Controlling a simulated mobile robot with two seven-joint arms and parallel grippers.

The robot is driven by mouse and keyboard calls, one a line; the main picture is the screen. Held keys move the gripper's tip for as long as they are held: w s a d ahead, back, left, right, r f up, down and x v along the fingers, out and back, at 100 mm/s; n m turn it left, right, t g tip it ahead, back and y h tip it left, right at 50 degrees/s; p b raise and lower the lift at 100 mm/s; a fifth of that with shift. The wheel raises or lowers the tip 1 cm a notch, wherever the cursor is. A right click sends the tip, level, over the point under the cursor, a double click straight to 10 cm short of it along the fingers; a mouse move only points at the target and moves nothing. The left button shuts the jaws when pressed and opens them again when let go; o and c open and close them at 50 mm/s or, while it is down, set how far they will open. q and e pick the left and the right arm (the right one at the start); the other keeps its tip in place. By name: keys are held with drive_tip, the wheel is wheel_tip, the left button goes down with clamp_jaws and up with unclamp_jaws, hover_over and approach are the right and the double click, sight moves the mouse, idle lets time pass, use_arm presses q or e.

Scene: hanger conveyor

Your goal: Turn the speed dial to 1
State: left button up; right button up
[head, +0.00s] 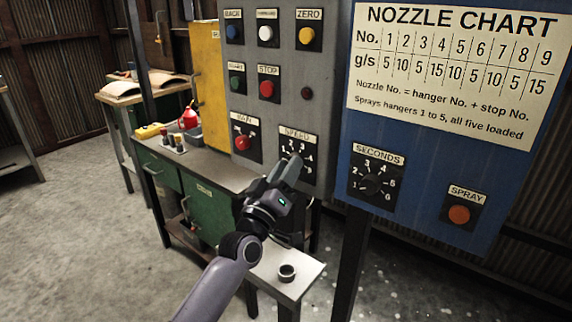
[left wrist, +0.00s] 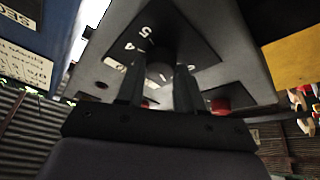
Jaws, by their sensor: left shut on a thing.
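The speed dial's black plate, marked SPEED (head: 297,135), is on the grey panel in the head view, with white numbers around the dial. My left gripper (head: 289,170) reaches up to it from below and covers the knob there. In the left wrist view the dark round knob (left wrist: 160,71) sits between the two fingers of my left gripper (left wrist: 158,80), which is shut on it. The 5 and 4 show on the plate beside it. The knob's pointer is hidden, so I cannot tell its setting. My right gripper is not in view.
The grey panel (head: 268,50) also holds several buttons and a red main switch (head: 243,142). The blue panel (head: 420,140) to the right has a seconds dial (head: 373,184), an orange spray button (head: 459,214) and a nozzle chart (head: 450,70). A small stand (head: 302,272) is below.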

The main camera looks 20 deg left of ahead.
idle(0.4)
use_arm(q)
drive_tip(key=o, duration=1)
drive_tip(key=shift+o, duration=0.2)
drive_tip(key=v, duration=0.7)
drive_tip(key=shift+b, duration=0.35)
drive_tip(key=shift+s, duration=0.15)
drive_tip(key=s+f+m+g, duration=0.25)
drive_tip(key=s+f, duration=0.25)
drive_tip(key=f, duration=0.4)
drive_tip(key=s+f+m+g, duration=0.2)
drive_tip(key=s+f+g, duration=0.3)
drive_tip(key=f, duration=0.4)
drive_tip(key=s+f+m+g, duration=0.1)
drive_tip(key=s+f+g, duration=0.1)
drive_tip(key=s+f, duration=0.4)
drive_tip(key=s+a+f+m+g+y, duration=0.1)
drive_tip(key=s+f+m+g, duration=0.1)
drive_tip(key=s+f, duration=0.4)
drive_tip(key=s, duration=0.4)
drive_tip(key=shift+p, duration=0.3)
